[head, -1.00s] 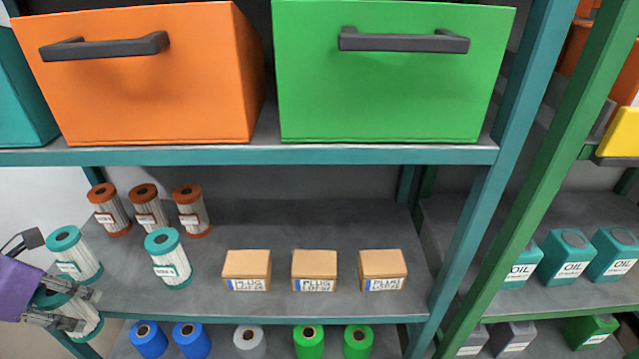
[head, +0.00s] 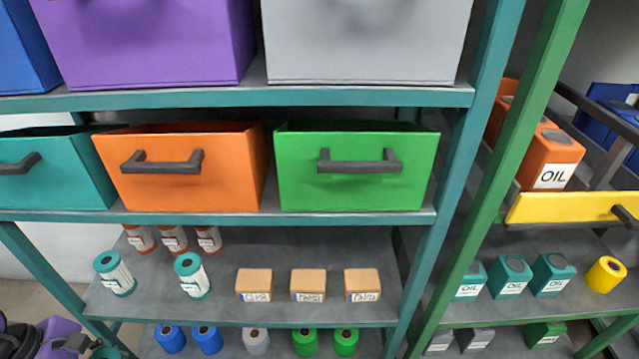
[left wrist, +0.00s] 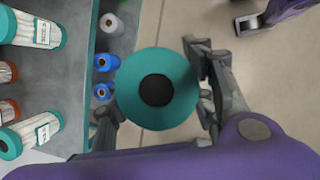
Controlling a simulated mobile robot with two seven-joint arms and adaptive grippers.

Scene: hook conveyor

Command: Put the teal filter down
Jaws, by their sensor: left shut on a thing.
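The held teal filter (left wrist: 150,62) is seen end-on in the left wrist view, a teal cap with a dark central hole. My left gripper (left wrist: 160,105) is shut on it, with fingers on both sides. In the head view the teal cap (head: 105,353) just shows at the bottom left edge, beside my left gripper (head: 82,345), in front of and below the filter shelf. Two other teal filters (head: 115,275) (head: 192,277) stand on that shelf. My right gripper is not recognisable in either view.
The shelf (head: 225,260) also holds brown-capped filters (head: 173,240) behind and several cardboard boxes (head: 308,285). Blue, grey and green spools (head: 255,342) stand on the level below. Orange (head: 185,175) and green bins (head: 350,175) are above. A green post (head: 497,170) separates the oil-can shelves.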

